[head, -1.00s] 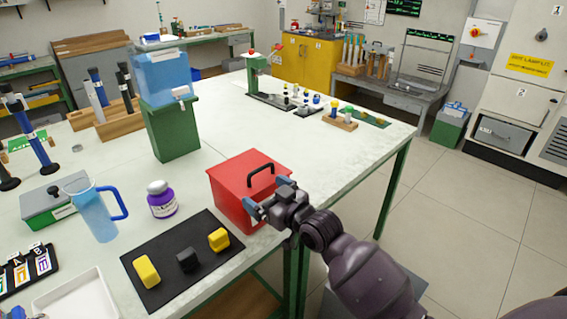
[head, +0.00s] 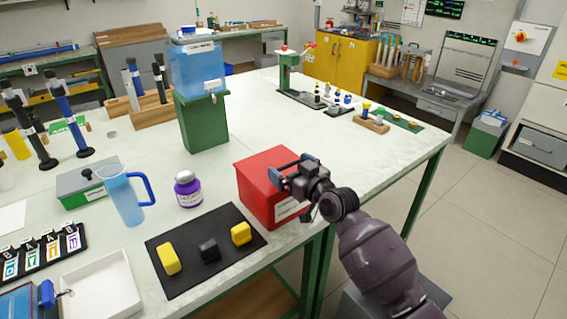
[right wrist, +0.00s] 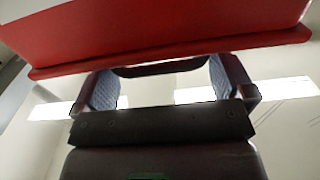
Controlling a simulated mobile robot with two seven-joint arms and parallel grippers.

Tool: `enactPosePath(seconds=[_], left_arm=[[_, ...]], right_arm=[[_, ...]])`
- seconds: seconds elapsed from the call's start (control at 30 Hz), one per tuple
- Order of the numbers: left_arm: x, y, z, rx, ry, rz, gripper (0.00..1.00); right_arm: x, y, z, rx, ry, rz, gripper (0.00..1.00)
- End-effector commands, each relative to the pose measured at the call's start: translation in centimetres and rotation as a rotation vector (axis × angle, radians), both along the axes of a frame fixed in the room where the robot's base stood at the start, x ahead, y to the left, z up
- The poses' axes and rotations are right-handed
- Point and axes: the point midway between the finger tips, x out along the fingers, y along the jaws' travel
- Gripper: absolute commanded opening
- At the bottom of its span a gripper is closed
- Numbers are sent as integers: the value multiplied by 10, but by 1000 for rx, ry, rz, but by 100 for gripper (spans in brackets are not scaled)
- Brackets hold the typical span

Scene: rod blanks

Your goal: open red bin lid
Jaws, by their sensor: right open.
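The red bin (head: 262,200) stands near the right front edge of the white worktable, with a white label on its front. Its red lid (head: 262,166) looks closed in the head view. My right gripper (head: 291,167) is open at the lid's top, and it mostly hides the handle there. In the right wrist view, the dark handle (right wrist: 160,69) crosses between the two spread fingers (right wrist: 165,88), beside the red lid's edge (right wrist: 170,54). Whether the fingers touch the handle, I cannot tell. My left gripper is not in view.
Left of the bin, a black mat (head: 205,268) holds two yellow blocks and a black one. A purple-labelled bottle (head: 188,190), a blue jug (head: 123,196) and a green stand with a blue tank (head: 204,122) are nearby.

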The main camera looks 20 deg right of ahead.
Motion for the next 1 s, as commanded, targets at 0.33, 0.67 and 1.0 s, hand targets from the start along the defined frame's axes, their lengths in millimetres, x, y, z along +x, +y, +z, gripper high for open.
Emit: enactPosePath(seconds=[0.33,0.67,1.0], left_arm=[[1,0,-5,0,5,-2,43],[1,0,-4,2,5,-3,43],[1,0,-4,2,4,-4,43]], right_arm=[[29,10,0,1,0,-1,100],[30,11,0,0,0,0,97],[30,11,0,0,0,0,45]])
